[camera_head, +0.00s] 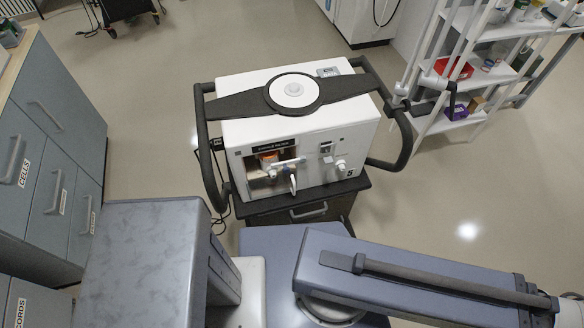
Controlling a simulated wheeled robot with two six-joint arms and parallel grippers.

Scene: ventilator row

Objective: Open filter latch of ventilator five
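The ventilator (325,131) is a white box with a dark round-centred top strap and dark side handles, standing on a dark cart in the middle of the view. A "5" is on its front at the lower right. On the front left is a recessed filter bay (256,175) under a dark label strip. A filter part with an orange patch (268,156) sits in it. A pale lever-like piece with a blue part (292,182) crosses the bay; I cannot tell whether this latch is open or shut. My arm links fill the bottom; neither gripper shows.
Grey drawer cabinets (55,120) stand on the left. A white shelf rack (480,85) with boxes and a red tray (453,68) stands at the upper right. The cart has a drawer handle (309,211) below the ventilator. Floor is clear on both sides.

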